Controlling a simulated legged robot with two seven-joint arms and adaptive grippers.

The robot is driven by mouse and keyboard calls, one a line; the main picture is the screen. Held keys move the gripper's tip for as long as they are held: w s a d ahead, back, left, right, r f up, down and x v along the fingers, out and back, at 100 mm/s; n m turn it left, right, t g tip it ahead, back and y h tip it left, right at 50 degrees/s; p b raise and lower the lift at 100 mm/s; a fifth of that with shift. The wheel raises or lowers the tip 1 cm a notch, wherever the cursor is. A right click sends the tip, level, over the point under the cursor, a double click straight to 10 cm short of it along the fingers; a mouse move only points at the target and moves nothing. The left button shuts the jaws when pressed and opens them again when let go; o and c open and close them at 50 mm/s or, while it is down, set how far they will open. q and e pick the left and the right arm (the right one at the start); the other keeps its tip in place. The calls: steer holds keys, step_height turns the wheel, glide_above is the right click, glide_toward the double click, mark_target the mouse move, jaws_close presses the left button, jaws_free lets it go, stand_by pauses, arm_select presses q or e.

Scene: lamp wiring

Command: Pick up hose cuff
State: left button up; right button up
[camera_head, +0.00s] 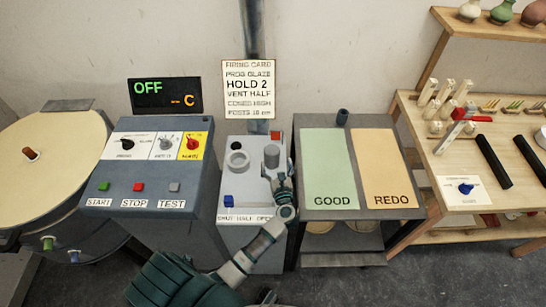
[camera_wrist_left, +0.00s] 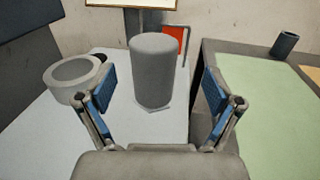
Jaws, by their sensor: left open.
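A plain grey upright cylinder (camera_head: 271,153), which I take to be the hose cuff, stands on the pale top of the vent cabinet (camera_head: 240,185). It also shows in the left wrist view (camera_wrist_left: 154,72), centred ahead of the jaws. My left gripper (camera_head: 278,172) is open and low over the cabinet top, on the near side of the cylinder. In the left wrist view its blue-padded fingers (camera_wrist_left: 158,88) stand wide to both sides, with gaps to the cylinder. The head view hides part of the cylinder's base behind the gripper. My right gripper is not in view.
A grey open ring (camera_head: 237,160) stands left of the cylinder, near my left finger. A blue switch (camera_head: 229,201) sits at the cabinet front. The GOOD/REDO table (camera_head: 357,213) with a dark small cylinder (camera_head: 342,117) is to the right. The control console (camera_head: 150,180) is left.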

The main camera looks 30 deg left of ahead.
mark_target(272, 151)
arm_select(q)
steer(key=shift+w+a, duration=0.45)
steer(key=shift+a, duration=0.3)
steer(key=x, duration=0.4)
steer(key=shift+s+a, duration=0.1)
steer(key=shift+a, duration=0.1)
steer(key=shift+w+a, duration=0.2)
steer(key=shift+w, duration=0.15)
steer(key=shift+d, duration=0.1)
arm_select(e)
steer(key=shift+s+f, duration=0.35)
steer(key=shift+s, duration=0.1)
arm_select(q)
steer(key=shift+c, duration=0.3)
steer(key=c, duration=1.3)
